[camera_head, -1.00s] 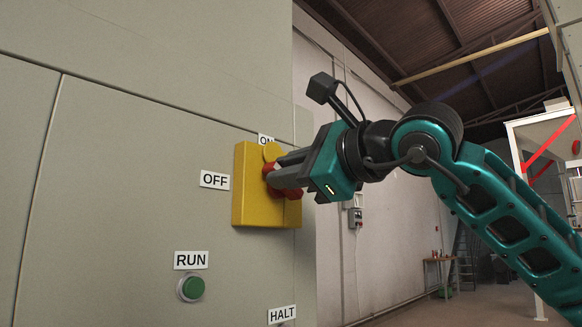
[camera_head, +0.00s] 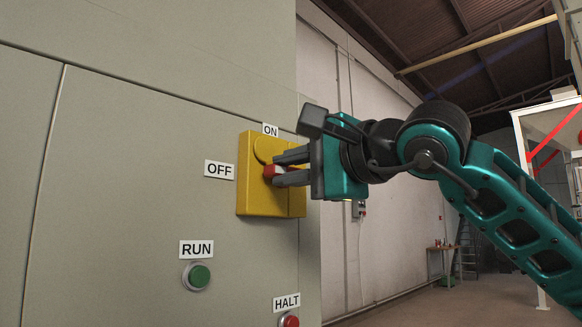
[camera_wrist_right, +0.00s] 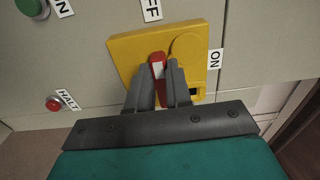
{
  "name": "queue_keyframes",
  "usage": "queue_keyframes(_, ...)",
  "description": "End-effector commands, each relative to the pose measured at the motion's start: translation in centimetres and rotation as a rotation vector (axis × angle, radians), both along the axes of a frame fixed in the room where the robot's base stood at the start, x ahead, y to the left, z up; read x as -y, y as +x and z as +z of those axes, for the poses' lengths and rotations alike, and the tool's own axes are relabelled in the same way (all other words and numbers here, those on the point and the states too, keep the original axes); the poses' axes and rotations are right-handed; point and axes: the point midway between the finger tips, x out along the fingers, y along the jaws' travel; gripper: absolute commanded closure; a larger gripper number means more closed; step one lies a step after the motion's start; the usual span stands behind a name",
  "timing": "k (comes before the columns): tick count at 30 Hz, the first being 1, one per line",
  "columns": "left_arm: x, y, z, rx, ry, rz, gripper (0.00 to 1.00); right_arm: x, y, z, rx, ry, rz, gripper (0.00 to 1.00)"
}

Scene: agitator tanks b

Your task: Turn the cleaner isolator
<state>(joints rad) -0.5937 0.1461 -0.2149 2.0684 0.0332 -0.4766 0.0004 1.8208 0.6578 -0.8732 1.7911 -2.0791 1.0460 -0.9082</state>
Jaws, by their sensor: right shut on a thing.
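The cleaner isolator is a yellow box (camera_head: 246,190) on the grey cabinet front, with an ON label (camera_head: 270,130) above it and an OFF label (camera_head: 219,170) to its left. Its red handle (camera_head: 269,171) is mostly hidden by the fingers. In the right wrist view the handle (camera_wrist_right: 157,62) sits between the fingers, its visible end towards the OFF label (camera_wrist_right: 150,9). My right gripper (camera_head: 276,170) is shut on the red handle, one finger above and one below it; it also shows in the right wrist view (camera_wrist_right: 158,80). My left gripper is not in view.
Below the isolator are a green RUN button (camera_head: 197,277) and a red HALT button (camera_head: 289,320). The HALT button also shows in the right wrist view (camera_wrist_right: 54,103). Right of the cabinet is open hall floor, with a small table (camera_head: 441,249) far back.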

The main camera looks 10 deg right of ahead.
Motion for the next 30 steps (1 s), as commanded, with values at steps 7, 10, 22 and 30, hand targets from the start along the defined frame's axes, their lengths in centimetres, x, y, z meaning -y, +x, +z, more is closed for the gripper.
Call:
queue_keyframes(7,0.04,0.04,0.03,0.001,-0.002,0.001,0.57,-0.04,-0.01,-0.08,0.005,-0.009,0.001,1.0)
queue_keyframes(10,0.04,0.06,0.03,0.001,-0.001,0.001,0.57,-0.05,-0.02,-0.08,0.005,-0.01,0.001,1.0)
queue_keyframes(22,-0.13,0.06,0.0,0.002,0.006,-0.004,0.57,-0.03,-0.01,-0.05,0.004,-0.007,0.0,0.55)
queue_keyframes(30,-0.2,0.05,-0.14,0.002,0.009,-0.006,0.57,0.43,-0.66,-0.02,0.006,-0.005,0.0,0.55)
